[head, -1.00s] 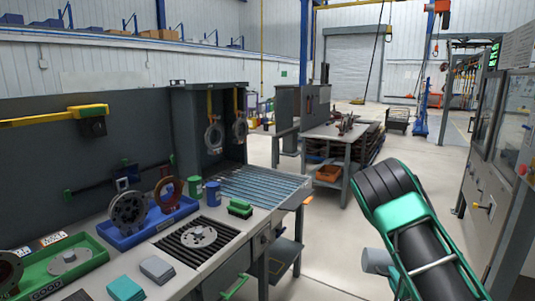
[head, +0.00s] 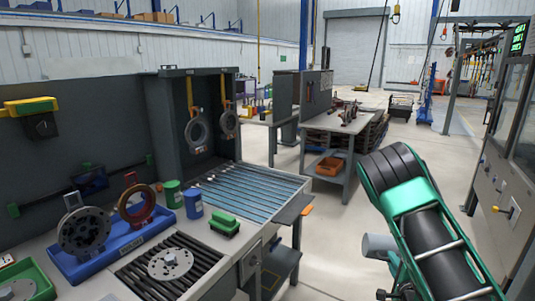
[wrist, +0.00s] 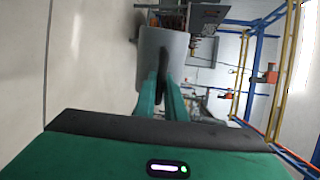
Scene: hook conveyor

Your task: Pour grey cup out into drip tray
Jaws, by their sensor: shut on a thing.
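A grey cup (wrist: 162,52) is between the green fingers of my gripper (wrist: 162,78) in the wrist view. My gripper is shut on it. In the head view the grey cup (head: 378,247) shows at the lower right beside my arm, over the floor and apart from the bench. My fingers are hidden there, and the cup's contents do not show. A ribbed blue-grey tray (head: 252,190) lies on the bench below the hanging rings. A black slatted grate (head: 140,272) lies nearer, with a metal flange on it. I cannot tell for certain which is the drip tray.
A green can (head: 172,193) and a blue can (head: 193,205) stand left of the ribbed tray. A green block (head: 225,225) lies at its near edge. A blue bin (head: 120,240) holds round parts. A cabinet (head: 505,190) stands right; open floor lies between.

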